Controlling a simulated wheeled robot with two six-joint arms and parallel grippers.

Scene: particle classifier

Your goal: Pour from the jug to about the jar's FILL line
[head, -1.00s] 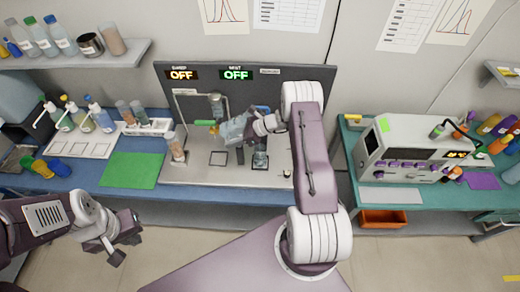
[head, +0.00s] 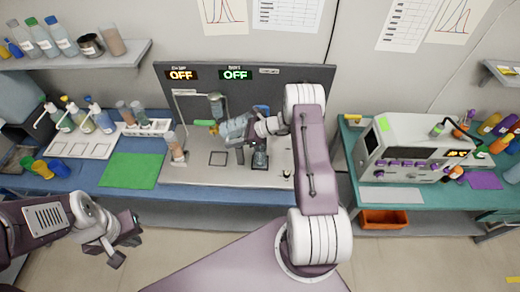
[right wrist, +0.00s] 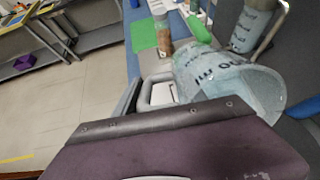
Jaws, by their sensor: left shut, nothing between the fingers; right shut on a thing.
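The clear jug (head: 232,128) is held well tilted, near lying on its side, above the grey apparatus plate. It shows large in the right wrist view (right wrist: 215,78), with dark lettering on its wall. My right gripper (head: 253,128) is shut on the jug. I cannot make out a stream. My left gripper (head: 128,238) is shut and empty in front of the bench, at lower left.
A clear vessel (head: 216,104) hangs on a stand behind the jug. A bottle with brown contents (head: 177,148) stands left on the plate. A green mat (head: 133,170) lies clear on the blue bench. Displays (head: 235,75) on the back panel read OFF.

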